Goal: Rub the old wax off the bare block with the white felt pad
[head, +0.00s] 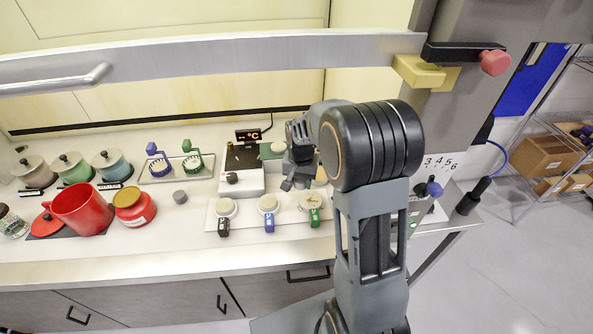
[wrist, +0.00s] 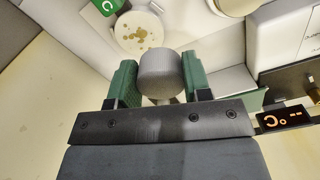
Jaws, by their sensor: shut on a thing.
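My gripper (wrist: 160,85) is shut on the felt pad (wrist: 160,68), a thick cylinder that looks grey in the wrist view. A pale stem shows under it between the green jaws. In the head view my gripper (head: 290,182) hangs over the white fixture, and the pad cannot be made out there. A pale round block (wrist: 132,28) with brown wax spots lies just beyond the pad, beside a green tag marked C. It also shows in the head view (head: 311,201). The pad overlaps its edge in the wrist view; I cannot tell whether they touch.
Two more round blocks stand left of it, with a black tag (head: 223,227) and a blue tag (head: 269,223). A small display (head: 248,135) stands behind. Blue and green tools sit in a rack (head: 175,169). A red mug (head: 82,208) and several lidded pots stand further left.

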